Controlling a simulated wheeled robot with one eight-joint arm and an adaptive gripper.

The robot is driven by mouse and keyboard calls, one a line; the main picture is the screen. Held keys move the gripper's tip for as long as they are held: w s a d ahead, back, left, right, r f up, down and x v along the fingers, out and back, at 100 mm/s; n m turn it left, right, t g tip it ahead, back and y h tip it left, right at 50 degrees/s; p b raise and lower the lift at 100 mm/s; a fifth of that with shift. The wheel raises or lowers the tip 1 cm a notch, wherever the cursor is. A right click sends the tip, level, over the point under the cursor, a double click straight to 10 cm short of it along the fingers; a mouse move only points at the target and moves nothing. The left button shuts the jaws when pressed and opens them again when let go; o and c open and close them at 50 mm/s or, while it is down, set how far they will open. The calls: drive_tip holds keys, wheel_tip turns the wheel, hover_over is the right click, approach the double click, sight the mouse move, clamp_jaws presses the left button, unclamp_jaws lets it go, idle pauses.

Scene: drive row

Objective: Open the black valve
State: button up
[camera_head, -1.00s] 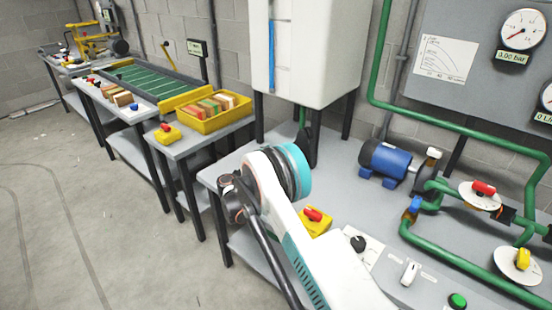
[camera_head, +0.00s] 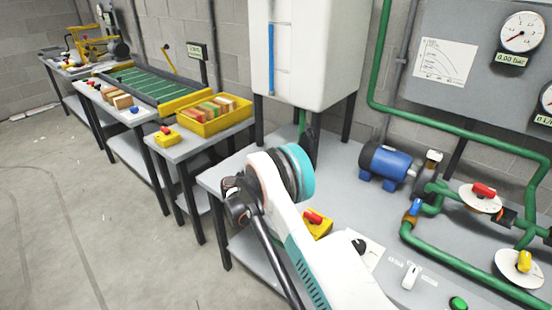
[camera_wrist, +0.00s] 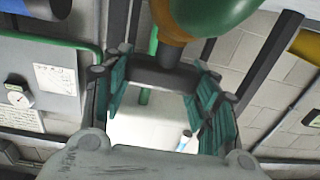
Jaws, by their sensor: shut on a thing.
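The black valve handle (camera_wrist: 168,76) shows in the wrist view as a dark bar with a stem, below a large green pipe (camera_wrist: 215,12) with a brownish collar. My gripper (camera_wrist: 160,92) has its teal-padded fingers on both sides of the bar and is shut on it. The fingers stand well apart because the bar spans between them. In the head view my white arm hides most of the gripper and valve. Below the white tank (camera_head: 305,50), a short green pipe (camera_head: 302,122) shows near a dark shape that I cannot identify surely.
A bench holds a blue motor (camera_head: 385,162), green piping (camera_head: 440,245) and a red-handled valve (camera_head: 484,190). A yellow box with a red knob (camera_head: 318,224) sits close beside my arm. Another table carries a yellow bin (camera_head: 213,124). The floor at left is clear.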

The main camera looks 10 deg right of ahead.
drive_tip(key=shift+n+t+y, duration=0.3)
drive_tip(key=n+t+y, duration=0.3)
drive_tip(key=y, duration=0.1)
drive_tip(key=shift+d, duration=0.1)
drive_tip(key=shift+n+t+y, duration=1.2)
drive_tip(key=shift+n+y, duration=0.5)
drive_tip(key=shift+y, duration=0.8)
drive_tip(key=o, duration=1.1)
drive_tip(key=shift+v, duration=3.8)
